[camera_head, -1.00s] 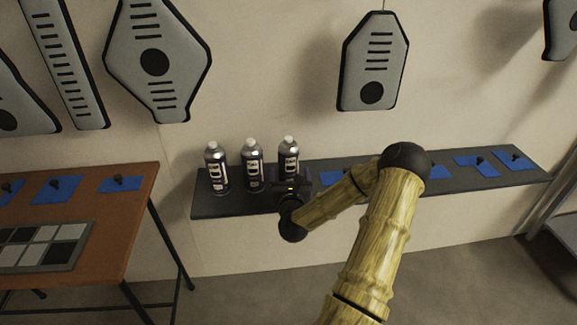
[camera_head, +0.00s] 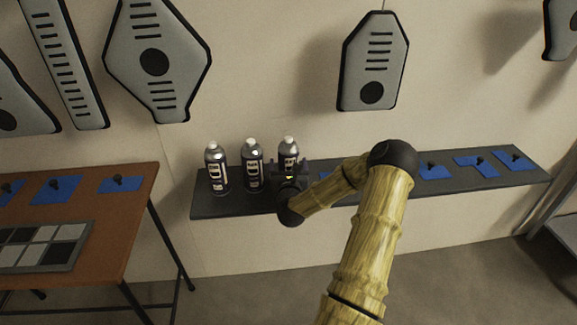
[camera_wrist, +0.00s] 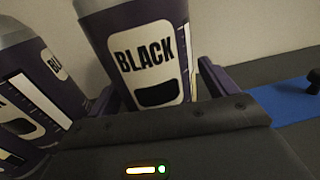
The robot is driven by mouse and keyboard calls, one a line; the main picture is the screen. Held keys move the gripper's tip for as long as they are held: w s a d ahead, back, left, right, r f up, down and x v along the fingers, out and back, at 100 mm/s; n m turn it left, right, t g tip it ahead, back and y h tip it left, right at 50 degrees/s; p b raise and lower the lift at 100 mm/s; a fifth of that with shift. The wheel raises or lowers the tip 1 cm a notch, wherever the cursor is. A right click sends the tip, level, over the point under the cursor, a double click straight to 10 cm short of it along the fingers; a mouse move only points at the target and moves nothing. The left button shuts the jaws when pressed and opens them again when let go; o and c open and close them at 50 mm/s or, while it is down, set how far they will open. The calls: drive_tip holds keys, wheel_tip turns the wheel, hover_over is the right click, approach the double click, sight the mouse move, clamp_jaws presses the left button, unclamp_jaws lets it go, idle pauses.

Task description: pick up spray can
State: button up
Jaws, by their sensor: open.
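Three spray cans stand upright in a row on the dark shelf (camera_head: 240,206): a left can (camera_head: 215,168), a middle can (camera_head: 252,166) and a right can (camera_head: 289,148). They have silver tops and dark bodies with white labels. My gripper (camera_head: 290,165) is open at the right can, with its fingers on either side of it. In the wrist view the right can (camera_wrist: 145,55), labelled "BLACK", stands between the open fingers, and the middle can (camera_wrist: 35,85) is close on the left. The can's lower part is hidden by my gripper.
Blue pads with small dark knobs (camera_head: 478,166) lie along the shelf to the right. A brown table (camera_head: 130,215) with more blue pads stands at the left. Grey panels (camera_head: 372,62) hang on the wall above. The middle can leaves little room on the left.

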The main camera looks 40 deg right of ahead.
drive_tip(key=shift+c, duration=0.5)
drive_tip(key=c, duration=1.1)
drive_tip(key=shift+r, duration=0.1)
